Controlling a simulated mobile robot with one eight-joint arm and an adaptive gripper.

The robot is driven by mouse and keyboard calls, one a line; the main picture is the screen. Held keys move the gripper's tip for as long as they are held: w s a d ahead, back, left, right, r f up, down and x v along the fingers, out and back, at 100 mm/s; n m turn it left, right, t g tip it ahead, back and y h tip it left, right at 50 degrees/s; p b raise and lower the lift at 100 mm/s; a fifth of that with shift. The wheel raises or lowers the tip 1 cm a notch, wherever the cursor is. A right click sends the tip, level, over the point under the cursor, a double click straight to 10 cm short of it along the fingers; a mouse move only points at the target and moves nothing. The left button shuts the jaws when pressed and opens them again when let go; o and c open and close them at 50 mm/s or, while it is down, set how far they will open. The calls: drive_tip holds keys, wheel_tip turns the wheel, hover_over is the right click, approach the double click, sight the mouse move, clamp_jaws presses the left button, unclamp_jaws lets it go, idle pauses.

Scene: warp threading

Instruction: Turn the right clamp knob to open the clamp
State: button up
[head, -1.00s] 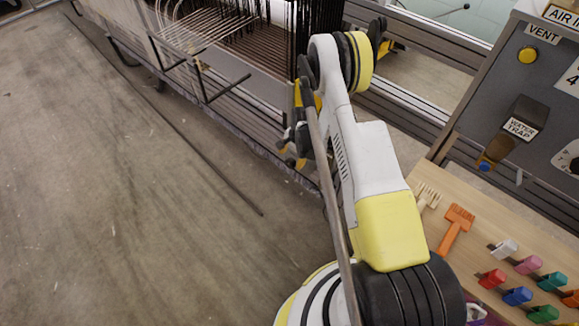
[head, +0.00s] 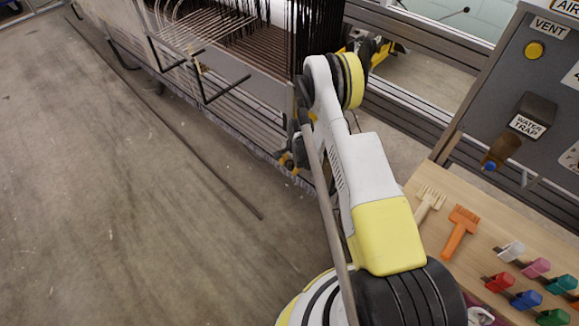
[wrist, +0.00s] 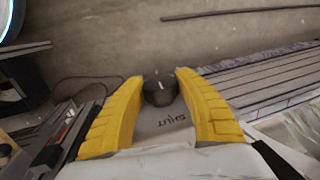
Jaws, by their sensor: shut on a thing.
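In the wrist view, a dark round knob (wrist: 160,93) with a short white mark sits between the yellow fingertips of my gripper (wrist: 159,78). My gripper is shut on it, one finger at each side. Just below the knob, a grey plate (wrist: 150,130) carries the word SHUT, which appears upside down. In the head view, my arm covers most of the gripper and the knob. Small yellow and black parts show to the left of the arm, beside the loom frame (head: 225,75). The clamp's opening cannot be made out.
Dark warp threads (head: 319,30) hang near my arm's elbow. A wooden board (head: 411,240) with brushes and several coloured clips lies at the right, below a grey panel (head: 490,100) labelled VENT and WATER TRAP. The floor (head: 110,190) at the left is clear apart from a thin rod.

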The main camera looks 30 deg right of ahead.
drive_tip(key=g+h, duration=0.1)
drive_tip(key=g, duration=0.1)
drive_tip(key=shift+w+a+g, duration=0.1)
drive_tip(key=shift+g, duration=0.2)
drive_tip(key=shift+g+h, duration=0.4)
drive_tip(key=shift+g, duration=0.5)
drive_tip(key=o, duration=1.2)
drive_tip(key=d+v, duration=0.1)
drive_tip(key=v, duration=1.1)
drive_tip(key=shift+a, duration=0.4)
